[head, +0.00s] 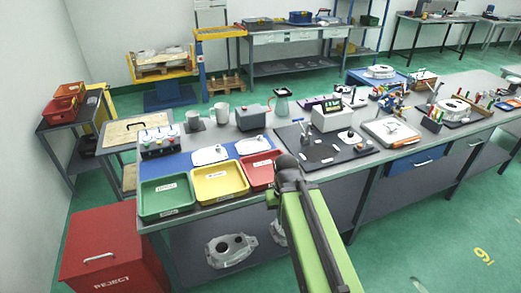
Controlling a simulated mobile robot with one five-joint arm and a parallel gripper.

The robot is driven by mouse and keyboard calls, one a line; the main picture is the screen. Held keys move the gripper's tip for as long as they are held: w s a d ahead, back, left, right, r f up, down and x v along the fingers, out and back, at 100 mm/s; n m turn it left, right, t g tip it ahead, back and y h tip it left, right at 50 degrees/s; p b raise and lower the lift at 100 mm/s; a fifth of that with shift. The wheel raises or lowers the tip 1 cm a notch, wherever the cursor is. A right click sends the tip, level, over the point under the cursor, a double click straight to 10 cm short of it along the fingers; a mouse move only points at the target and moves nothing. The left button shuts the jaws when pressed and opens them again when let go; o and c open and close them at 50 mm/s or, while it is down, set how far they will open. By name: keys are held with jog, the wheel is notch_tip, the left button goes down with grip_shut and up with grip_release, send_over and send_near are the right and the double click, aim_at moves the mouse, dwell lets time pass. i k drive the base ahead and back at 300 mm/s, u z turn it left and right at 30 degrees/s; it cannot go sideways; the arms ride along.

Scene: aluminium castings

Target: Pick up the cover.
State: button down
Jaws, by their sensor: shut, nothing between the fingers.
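Two flat pale metal parts, which look like covers, lie on the blue mat behind the bins. One cover (210,155) is behind the yellow bin, and the other cover (252,146) is to its right, behind the red bin. I cannot tell from this view which is the task's cover. My green arm comes up from the bottom edge and ends in a dark joint in front of the bench, right of the red bin. The fingers of my gripper do not show. Nothing held by my arm is visible.
Green (166,196), yellow (219,181) and red (259,170) bins line the bench front. A black board (318,150) with small parts lies to their right. A red reject box (98,248) stands at the left.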

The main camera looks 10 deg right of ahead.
aim_at(258, 144)
jog(key=u, duration=0.1)
jog(key=i, duration=1.45)
jog(key=z, duration=0.25)
jog(key=k, duration=0.6)
jog(key=u, duration=3.9)
jog(key=k, duration=0.45)
jog(key=u, duration=0.35)
